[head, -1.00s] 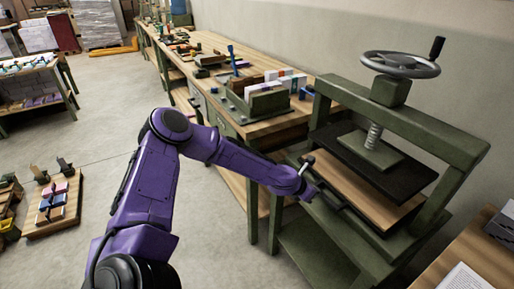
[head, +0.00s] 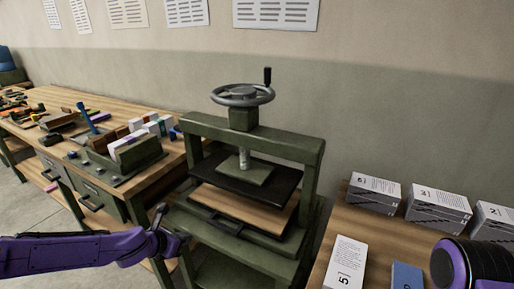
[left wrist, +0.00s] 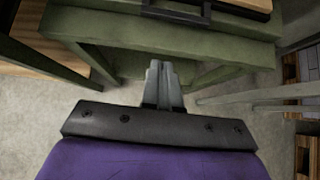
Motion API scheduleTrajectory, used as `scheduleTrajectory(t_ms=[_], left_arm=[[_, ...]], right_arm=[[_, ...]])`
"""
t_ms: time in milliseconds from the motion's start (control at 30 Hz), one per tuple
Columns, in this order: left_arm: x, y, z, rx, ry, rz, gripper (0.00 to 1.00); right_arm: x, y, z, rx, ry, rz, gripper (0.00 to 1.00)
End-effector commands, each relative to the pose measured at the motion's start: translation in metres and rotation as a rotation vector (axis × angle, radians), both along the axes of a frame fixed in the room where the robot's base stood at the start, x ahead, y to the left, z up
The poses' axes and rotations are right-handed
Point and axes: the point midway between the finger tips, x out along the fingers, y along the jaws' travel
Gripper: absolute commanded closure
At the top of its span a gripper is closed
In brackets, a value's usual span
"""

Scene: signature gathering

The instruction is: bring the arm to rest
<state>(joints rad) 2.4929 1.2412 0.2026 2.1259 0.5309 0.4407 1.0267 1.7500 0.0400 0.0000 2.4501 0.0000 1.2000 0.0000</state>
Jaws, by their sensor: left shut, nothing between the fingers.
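My left arm comes in from the left, low in the head view. Its left gripper (head: 160,212) is at the front left of the green press (head: 243,236). In the left wrist view the left gripper's fingers (left wrist: 160,68) are together with nothing between them, pointing at the press's green front edge (left wrist: 160,38). I cannot tell whether the fingers touch the press. A purple part of my right arm (head: 470,264) shows at the lower right; its gripper is outside the view.
A workbench (head: 62,97) with tools and a green rack (head: 135,155) stands left of the press. A wooden table (head: 335,225) on the right holds several printed paper stacks (head: 374,192) and a blue booklet (head: 407,276). Floor shows at the lower left.

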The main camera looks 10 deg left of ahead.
Motion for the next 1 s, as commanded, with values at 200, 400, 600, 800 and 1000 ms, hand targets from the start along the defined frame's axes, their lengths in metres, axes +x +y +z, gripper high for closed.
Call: scheduleTrajectory(t_ms=[200, 400, 600, 800, 1000], left_arm=[[-0.010, 0.013, -0.010, 0.343, -0.010, -0.148, 1.00], [-0.066, 0.009, -0.065, 0.900, 0.121, -0.558, 1.00], [-0.149, 0.002, -0.123, 1.331, 0.258, -1.106, 1.00], [-0.256, -0.009, -0.171, 1.509, 0.307, -1.705, 1.00], [-0.308, -0.013, -0.190, 1.473, 0.323, -1.935, 1.00]], right_arm=[[0.000, 0.000, 0.000, 0.000, 0.000, 0.000, 0.57], [0.000, 0.000, 0.000, 0.000, 0.000, 0.000, 0.57], [0.000, 0.000, 0.000, 0.000, 0.000, 0.000, 0.57], [0.000, 0.000, 0.000, 0.000, 0.000, 0.000, 0.57], [0.000, 0.000, 0.000, 0.000, 0.000, 0.000, 0.57]])
